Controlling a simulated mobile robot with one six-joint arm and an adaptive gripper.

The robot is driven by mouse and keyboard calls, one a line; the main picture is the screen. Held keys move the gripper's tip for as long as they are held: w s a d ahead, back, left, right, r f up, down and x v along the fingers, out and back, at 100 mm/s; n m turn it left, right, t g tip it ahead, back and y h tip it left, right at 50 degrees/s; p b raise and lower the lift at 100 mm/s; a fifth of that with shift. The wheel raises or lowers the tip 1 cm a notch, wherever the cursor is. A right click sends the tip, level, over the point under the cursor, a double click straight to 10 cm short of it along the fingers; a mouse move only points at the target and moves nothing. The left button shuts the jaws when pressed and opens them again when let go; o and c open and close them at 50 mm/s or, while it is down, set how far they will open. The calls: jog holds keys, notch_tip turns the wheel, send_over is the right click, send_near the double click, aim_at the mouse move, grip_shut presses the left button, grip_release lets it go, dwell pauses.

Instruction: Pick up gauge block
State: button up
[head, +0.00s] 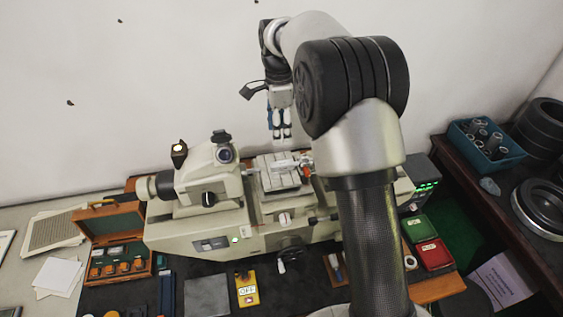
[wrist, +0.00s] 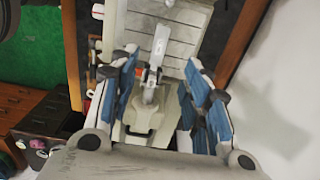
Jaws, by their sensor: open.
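My gripper (head: 280,132) is open and points down above the grooved stage (head: 264,163) of a cream measuring machine. In the wrist view my gripper (wrist: 160,75) has its blue-padded fingers spread apart, with nothing held between them. A pale metallic piece (head: 285,163) lies on or over the stage below the fingers. In the wrist view a slim grey fixture (wrist: 150,88) shows between the fingers, in front of the grooved stage (wrist: 183,30). I cannot tell for sure which of these small pieces is the gauge block.
The cream machine (head: 195,233) fills the middle of the bench. An open wooden case (head: 112,222) stands left. Red (head: 434,254) and green (head: 419,228) boxes lie right. A teal bin (head: 487,158) stands on the right-hand table. A white wall is behind.

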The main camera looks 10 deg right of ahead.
send_over(281, 163)
jog(key=f, duration=0.7)
jog(key=shift+a, duration=0.3)
jog(key=shift+d+f+p, duration=0.15)
jog(key=shift+f+p, duration=0.3)
jog(key=shift+f, duration=1.2)
jog(key=shift+d+f+p, duration=0.1)
jog(key=shift+f+p, duration=0.3)
jog(key=shift+f, duration=1.25)
jog(key=shift+c, duration=0.4)
grip_shut()
